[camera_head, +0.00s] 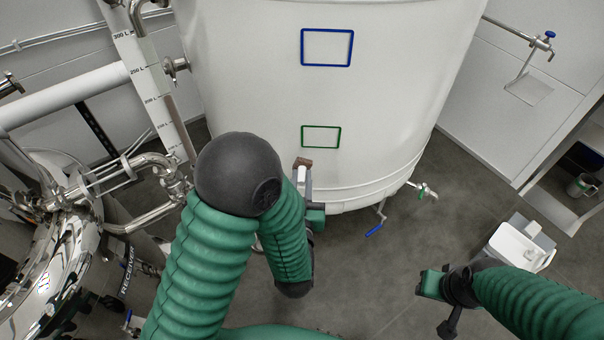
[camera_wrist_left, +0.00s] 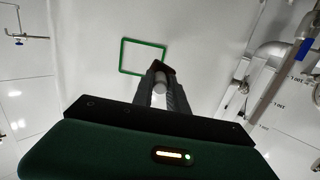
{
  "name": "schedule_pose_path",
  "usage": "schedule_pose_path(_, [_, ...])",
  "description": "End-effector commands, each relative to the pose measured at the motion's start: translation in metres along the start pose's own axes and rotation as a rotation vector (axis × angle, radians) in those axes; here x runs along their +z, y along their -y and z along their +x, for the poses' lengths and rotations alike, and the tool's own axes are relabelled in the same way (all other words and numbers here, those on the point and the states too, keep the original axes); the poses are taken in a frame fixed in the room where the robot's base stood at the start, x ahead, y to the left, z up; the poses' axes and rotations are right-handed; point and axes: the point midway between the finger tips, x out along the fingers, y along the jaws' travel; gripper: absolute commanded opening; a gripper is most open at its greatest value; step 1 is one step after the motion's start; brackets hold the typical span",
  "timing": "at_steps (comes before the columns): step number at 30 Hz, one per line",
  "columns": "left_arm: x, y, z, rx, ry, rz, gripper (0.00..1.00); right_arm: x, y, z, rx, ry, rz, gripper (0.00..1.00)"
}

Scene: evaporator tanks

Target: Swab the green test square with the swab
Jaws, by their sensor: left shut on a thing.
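The green test square (camera_head: 322,126) is a green outline on the lower wall of the white tank (camera_head: 250,60). It also shows in the left wrist view (camera_wrist_left: 122,56). My left gripper (camera_head: 304,190) is shut on the swab (camera_head: 303,163), which has a brown head on a pale stem. In the head view the swab head is just below and left of the square. In the left wrist view the swab (camera_wrist_left: 160,70) overlaps the square's lower right corner. I cannot tell whether it touches the tank. My right gripper (camera_head: 440,284) is low at the right, its jaws unclear.
A blue outlined square (camera_head: 327,66) sits higher on the tank. Steel pipes and a shiny vessel (camera_head: 50,260) crowd the left. A blue-handled valve (camera_head: 374,230) hangs under the tank. A white container (camera_head: 520,246) stands at the right. Grey floor lies open between.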

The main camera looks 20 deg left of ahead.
Motion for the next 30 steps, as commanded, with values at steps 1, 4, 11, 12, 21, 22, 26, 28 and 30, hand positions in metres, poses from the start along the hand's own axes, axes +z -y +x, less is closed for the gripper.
schedule_pose_path(1, [0.0,0.0,0.0,0.0,0.0,0.0,0.0,0.0,0.0,0.0,0.0,0.0,0.0,0.36])
schedule_pose_path(4, [0.0,0.0,0.0,0.0,-0.001,0.0,0.0,0.0,0.0,0.0,0.0,0.0,0.0,0.36])
schedule_pose_path(11, [0.014,0.011,0.011,0.035,-0.005,0.026,0.0,0.0,0.0,0.0,0.0,0.0,0.0,0.36])
schedule_pose_path(12, [0.021,0.015,0.015,0.055,-0.007,0.034,0.0,0.0,0.0,0.0,0.0,0.0,0.0,0.36])
schedule_pose_path(21, [0.073,0.047,0.021,0.222,0.0,0.026,0.0,0.0,0.0,0.0,0.0,0.0,0.0,0.36])
schedule_pose_path(22, [0.077,0.05,0.02,0.236,0.001,0.019,0.0,0.0,0.0,0.0,0.0,0.0,0.0,0.36])
schedule_pose_path(26, [0.035,0.047,0.017,0.248,-0.005,0.017,0.0,-0.009,0.0,-0.039,0.0,-0.001,0.0,0.36])
schedule_pose_path(28, [0.018,0.047,0.015,0.247,-0.005,0.018,0.0,-0.013,0.0,-0.056,0.0,-0.001,0.0,0.36])
schedule_pose_path(30, [-0.001,0.047,0.014,0.247,-0.005,0.018,0.0,-0.018,0.0,-0.074,0.0,-0.001,0.0,0.36])
